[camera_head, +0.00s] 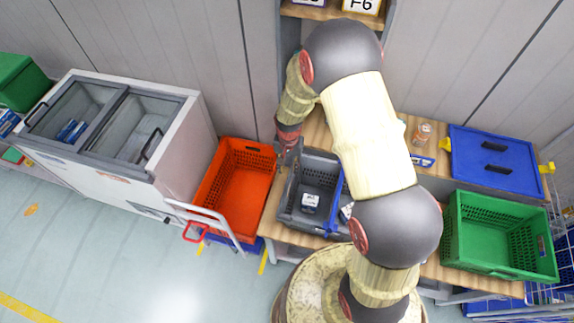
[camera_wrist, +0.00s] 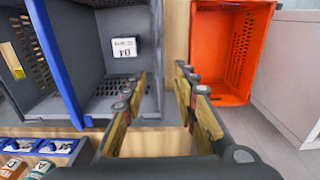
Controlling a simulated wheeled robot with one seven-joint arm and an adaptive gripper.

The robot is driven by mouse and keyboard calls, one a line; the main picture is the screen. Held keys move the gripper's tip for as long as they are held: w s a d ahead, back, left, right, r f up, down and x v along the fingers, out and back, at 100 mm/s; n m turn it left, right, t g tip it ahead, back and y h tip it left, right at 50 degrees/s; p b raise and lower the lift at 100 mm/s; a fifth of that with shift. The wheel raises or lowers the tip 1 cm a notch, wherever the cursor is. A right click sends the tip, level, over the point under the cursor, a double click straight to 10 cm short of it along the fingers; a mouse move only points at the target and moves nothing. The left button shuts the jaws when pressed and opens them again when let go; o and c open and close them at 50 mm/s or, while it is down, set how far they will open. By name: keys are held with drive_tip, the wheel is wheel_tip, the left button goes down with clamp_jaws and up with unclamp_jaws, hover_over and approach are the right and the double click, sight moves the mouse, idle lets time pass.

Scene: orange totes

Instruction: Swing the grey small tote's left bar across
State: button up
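The grey small tote (camera_head: 322,162) stands on the wooden table, left of my arm in the head view. It also shows in the wrist view (camera_wrist: 100,28). A blue bar (camera_wrist: 57,62) runs along its left side in the wrist view, which is its right side in the head view. No separate bar is clear on its other side. A small box with a white label (camera_wrist: 124,47) lies inside. My gripper (camera_wrist: 160,75) is open and empty, with its fingers near the tote's wall by the orange tote. In the head view my gripper (camera_head: 285,150) is small and partly hidden.
An orange tote (camera_head: 268,153) stands beside the table, left of the grey tote. A white freezer (camera_head: 180,130) is further left. A green crate (camera_head: 500,212) and a blue lid (camera_head: 497,160) lie right of my arm. A shelf rises behind the table.

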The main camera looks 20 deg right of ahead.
sight(289, 177)
drive_tip(key=shift+f+b, duration=1.85)
drive_tip(key=shift+f, duration=1.75)
drive_tip(key=shift+c, duration=0.4)
drive_tip(key=c, duration=0.6)
drive_tip(key=shift+r, duration=0.1)
drive_tip(key=shift+s+d+r+p, duration=0.3)
drive_tip(key=shift+s+d+r, duration=0.05)
drive_tip(key=shift+d+r, duration=0.15)
drive_tip(key=shift+o, duration=0.3)
drive_tip(key=shift+s, duration=0.1)
